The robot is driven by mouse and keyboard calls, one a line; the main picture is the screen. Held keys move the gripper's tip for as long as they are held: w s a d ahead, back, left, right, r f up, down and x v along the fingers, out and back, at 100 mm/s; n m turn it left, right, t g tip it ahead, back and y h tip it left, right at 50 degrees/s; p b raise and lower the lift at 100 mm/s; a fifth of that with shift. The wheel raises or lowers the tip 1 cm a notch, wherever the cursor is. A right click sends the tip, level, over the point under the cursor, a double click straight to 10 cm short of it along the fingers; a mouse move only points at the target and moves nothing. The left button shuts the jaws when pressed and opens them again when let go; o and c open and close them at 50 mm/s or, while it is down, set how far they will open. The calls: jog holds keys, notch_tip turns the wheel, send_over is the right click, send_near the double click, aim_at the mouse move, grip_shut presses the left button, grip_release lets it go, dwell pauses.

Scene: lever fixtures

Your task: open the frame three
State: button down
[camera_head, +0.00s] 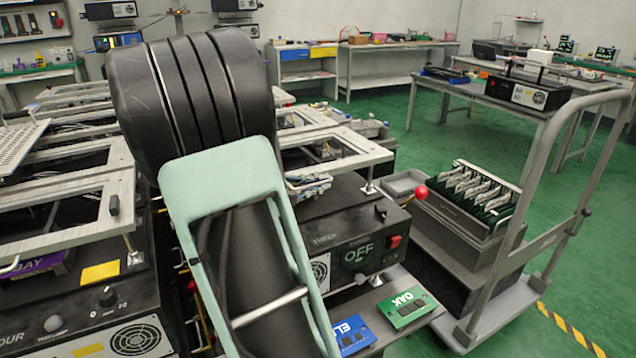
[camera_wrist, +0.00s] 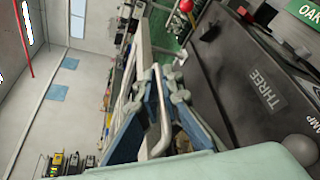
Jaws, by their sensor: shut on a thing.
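The box marked THREE (camera_wrist: 270,92) fills the right of the wrist view, its lettering turned sideways. In the head view the black box (camera_head: 345,228) also shows, with a green OFF sign, a red switch and a fan grille. A silver frame (camera_head: 372,156) lies above it, roughly flat. My gripper (camera_wrist: 164,84) is shut on a pale handle bar (camera_wrist: 164,130) at the frame's edge, with a bluish finger on each side. In the head view my arm hides part of the frame and the handle.
More silver frames (camera_head: 75,192) on black boxes stand close on the left. A red ball knob (camera_head: 421,192) stands right of the box. A trolley (camera_head: 510,280) with a rack of boards is at the right. Green OAK (camera_head: 408,306) and blue plates lie in front.

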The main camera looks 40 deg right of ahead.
jog(key=w+d+r+n+g+y+p, duration=0.1)
jog(key=w+r+n+p, duration=0.15)
jog(key=r+p, duration=0.7)
jog(key=w+d+r+n+g+y+p, duration=0.1)
jog(key=w+r+n+g+p, duration=0.15)
jog(key=r+p, duration=0.75)
jog(key=w+d+r+p, duration=0.2)
jog(key=w+p, duration=0.4)
jog(key=w, duration=0.3)
jog(key=w+d+r+p, duration=0.3)
jog(key=w+r+p, duration=0.2)
jog(key=w, duration=0.4)
jog(key=shift+t+p, duration=0.35)
jog(key=shift+p, duration=0.1)
jog(key=shift+d, duration=0.1)
jog(key=c, duration=2.4)
grip_release()
jog(key=shift+r, duration=0.1)
